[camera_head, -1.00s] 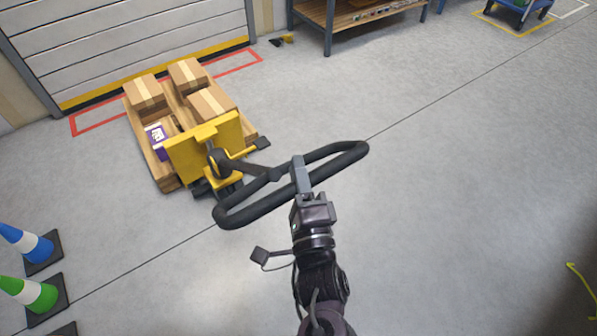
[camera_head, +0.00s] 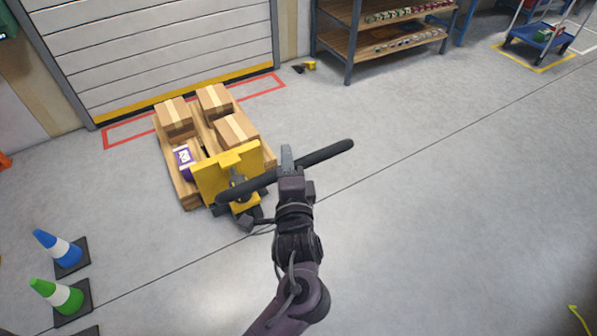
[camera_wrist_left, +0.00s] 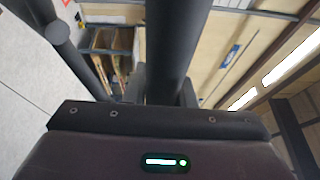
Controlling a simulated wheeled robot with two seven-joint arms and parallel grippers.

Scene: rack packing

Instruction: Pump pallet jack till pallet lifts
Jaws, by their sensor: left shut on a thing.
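The yellow pallet jack (camera_head: 228,176) stands at the near end of a wooden pallet (camera_head: 187,193) carrying brown boxes (camera_head: 236,130) and a purple-and-white package (camera_head: 184,160). Its black handle (camera_head: 328,153) runs across the view, seen nearly edge-on. My left gripper (camera_head: 287,160) is shut on the handle near its middle. In the left wrist view the dark handle bar (camera_wrist_left: 176,45) runs up from between the fingers. Whether the pallet is off the floor cannot be told from here. My right gripper is not in view.
A shelf rack (camera_head: 385,45) and a blue cart (camera_head: 540,36) are at the back. A shutter door (camera_head: 150,50) is behind the pallet. The floor to the right is clear.

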